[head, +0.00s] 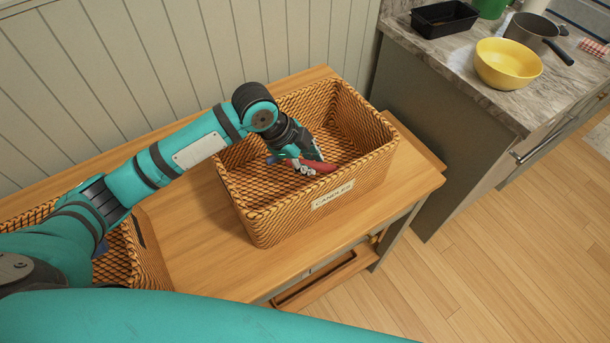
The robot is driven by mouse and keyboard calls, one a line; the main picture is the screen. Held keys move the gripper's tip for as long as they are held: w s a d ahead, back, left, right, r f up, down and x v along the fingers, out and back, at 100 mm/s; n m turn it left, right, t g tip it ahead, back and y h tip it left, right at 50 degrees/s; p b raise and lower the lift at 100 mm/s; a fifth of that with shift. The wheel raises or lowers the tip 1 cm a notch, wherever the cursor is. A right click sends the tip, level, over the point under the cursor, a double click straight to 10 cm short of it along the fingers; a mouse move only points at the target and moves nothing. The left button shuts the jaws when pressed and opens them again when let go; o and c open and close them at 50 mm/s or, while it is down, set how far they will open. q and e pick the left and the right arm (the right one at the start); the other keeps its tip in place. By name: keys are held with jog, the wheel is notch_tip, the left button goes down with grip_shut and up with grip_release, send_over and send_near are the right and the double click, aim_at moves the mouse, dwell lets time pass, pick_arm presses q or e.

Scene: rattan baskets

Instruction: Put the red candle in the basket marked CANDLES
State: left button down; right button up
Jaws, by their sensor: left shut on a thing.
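The rattan basket marked CANDLES (272,228) stands on the wooden table, with its label on the front wall. My left gripper (306,165) is down inside the opening of this basket and is shut on the red candle (322,166). The candle lies roughly sideways in the picture, near the front wall. I cannot tell whether it touches the basket floor. Part of the candle is hidden by the gripper. My right gripper is not in view.
A second rattan basket (150,262) stands at the left, partly hidden behind my left arm. The wooden table (205,240) is bare between the two baskets. A counter at the right holds a yellow bowl (508,64), a grey pot (530,32) and a black tray (444,18).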

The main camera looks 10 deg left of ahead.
aim_at(308, 181)
pick_arm(q)
jog(key=shift+f+p, duration=0.55)
jog(key=shift+f, duration=3.35)
jog(key=shift+f, duration=0.1)
jog(key=c, duration=1.4)
grip_release()
jog(key=shift+c, duration=0.2)
jog(key=b+v, duration=0.1)
jog(key=v, duration=1.1)
jog(key=shift+a+r, duration=0.1)
jog(key=shift+r, duration=0.1)
